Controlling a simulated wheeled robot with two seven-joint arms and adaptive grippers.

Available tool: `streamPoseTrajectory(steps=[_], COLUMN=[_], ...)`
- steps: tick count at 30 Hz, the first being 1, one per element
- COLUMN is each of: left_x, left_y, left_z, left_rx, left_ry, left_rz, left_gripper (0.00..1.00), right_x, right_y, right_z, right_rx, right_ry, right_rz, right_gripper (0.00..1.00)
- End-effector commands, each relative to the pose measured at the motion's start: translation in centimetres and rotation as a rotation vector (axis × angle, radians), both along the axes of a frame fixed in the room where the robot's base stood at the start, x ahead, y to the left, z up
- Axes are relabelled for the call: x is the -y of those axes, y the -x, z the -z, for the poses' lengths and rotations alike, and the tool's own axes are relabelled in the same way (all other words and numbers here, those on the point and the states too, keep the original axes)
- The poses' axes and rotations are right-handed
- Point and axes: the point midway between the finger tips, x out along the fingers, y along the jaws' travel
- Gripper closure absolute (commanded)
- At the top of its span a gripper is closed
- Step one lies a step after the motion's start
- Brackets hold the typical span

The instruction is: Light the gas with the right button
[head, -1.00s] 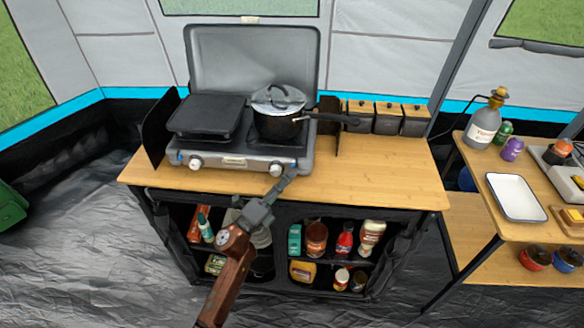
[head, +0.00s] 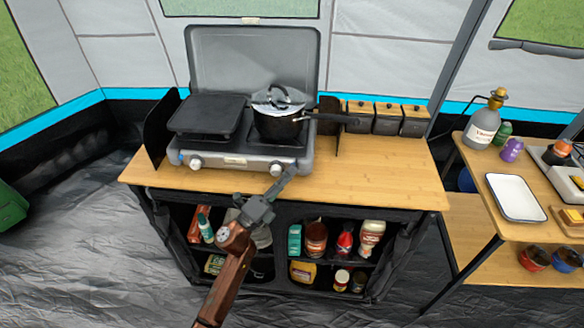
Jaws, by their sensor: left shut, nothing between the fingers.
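The gas stove (head: 232,162) stands on the wooden counter with its grey lid raised. Its left knob (head: 196,162) and right knob (head: 276,169) are on the front panel. My left gripper (head: 288,173) is shut and empty, with its fingertips in front of the stove, close by the right knob. I cannot tell whether they touch the knob. My right gripper is out of view. No flame can be seen at the burners, which are covered.
A lidded pot (head: 278,122) sits on the right burner, its handle reaching right. A black griddle (head: 207,114) covers the left burner. Lidded canisters (head: 388,118) stand behind. The counter's right part (head: 390,170) is clear. Shelves with bottles (head: 316,238) lie below.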

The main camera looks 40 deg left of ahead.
Motion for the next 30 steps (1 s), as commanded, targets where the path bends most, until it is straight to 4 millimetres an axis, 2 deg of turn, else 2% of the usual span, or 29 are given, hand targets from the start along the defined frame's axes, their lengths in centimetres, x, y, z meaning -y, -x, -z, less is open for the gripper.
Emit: streamPoseTrajectory(steps=[1, 11, 15, 24, 30], left_x=[-0.8, -0.9, -0.8, -0.5, -0.4], left_y=[-0.4, -0.4, -0.3, 0.6, 0.7], left_z=[0.5, 0.5, 0.6, 2.1, 2.3], left_rx=[-0.012, -0.012, -0.012, -0.020, -0.022], left_ry=[0.004, 0.003, 0.004, 0.007, 0.008], left_rz=[-0.020, -0.020, -0.020, -0.021, -0.019], left_gripper=[1.00, 1.00, 1.00, 1.00, 1.00], right_x=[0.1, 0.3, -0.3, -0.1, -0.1], right_y=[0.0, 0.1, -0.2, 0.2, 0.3], right_z=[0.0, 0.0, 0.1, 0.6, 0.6], right_rx=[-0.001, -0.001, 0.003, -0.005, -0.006], right_ry=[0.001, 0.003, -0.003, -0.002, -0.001], right_rz=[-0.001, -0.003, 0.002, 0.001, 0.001], right_gripper=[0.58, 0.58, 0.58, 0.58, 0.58])
